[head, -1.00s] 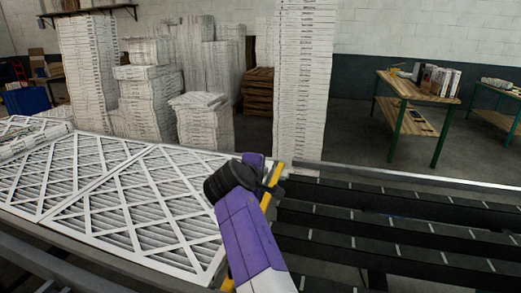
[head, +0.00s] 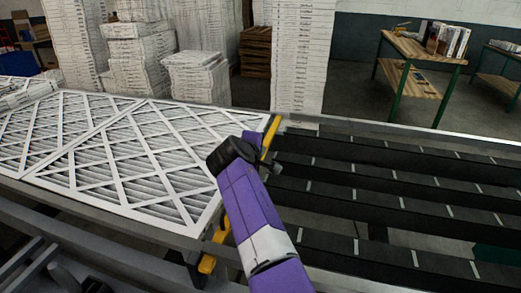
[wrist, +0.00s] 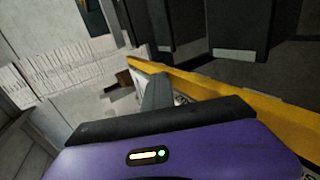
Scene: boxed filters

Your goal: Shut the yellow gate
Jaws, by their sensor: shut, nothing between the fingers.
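The yellow gate (head: 270,138) is a long bar running along the line between the white filters and the dark conveyor strips. My purple arm covers its middle, and its near end shows lower down by the frame. In the wrist view the yellow gate (wrist: 235,92) slants from upper middle to the right edge, close beside my fingers. My gripper (head: 276,168) is shut and empty, on the conveyor side of the bar. It also shows in the wrist view as shut grey fingers (wrist: 155,88). I cannot tell whether they touch the bar.
Large white pleated filters (head: 130,150) lie left of the gate. Dark conveyor strips (head: 400,190) with gaps between them lie to the right, clear of objects. Tall filter stacks (head: 298,60) stand behind the far rail. A wooden workbench (head: 425,50) is at the back right.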

